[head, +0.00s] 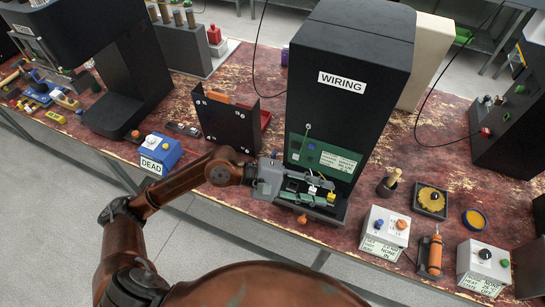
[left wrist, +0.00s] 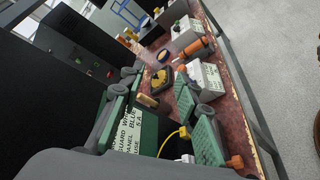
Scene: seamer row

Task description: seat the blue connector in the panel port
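The black cabinet marked WIRING (head: 342,82) has a green panel (head: 338,160) with white text low on its front. It also shows in the left wrist view (left wrist: 148,132), where part of the text reads PANEL BLUE. My left gripper (head: 328,190) is in front of the panel, over the cabinet's low front ledge. Its fingers look apart, with nothing clearly held between them. A yellow lead (left wrist: 175,138) and a white plug (left wrist: 187,158) show close to the fingers. I cannot make out a blue connector or which port is its own. My right gripper is out of view.
To the right stand a white switch box (head: 385,232), an orange tool (head: 431,254), a dark tray with yellow contents (head: 430,199) and another white box (head: 483,265). A blue box marked DEAD (head: 160,152) and a dark upright plate (head: 228,122) stand left.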

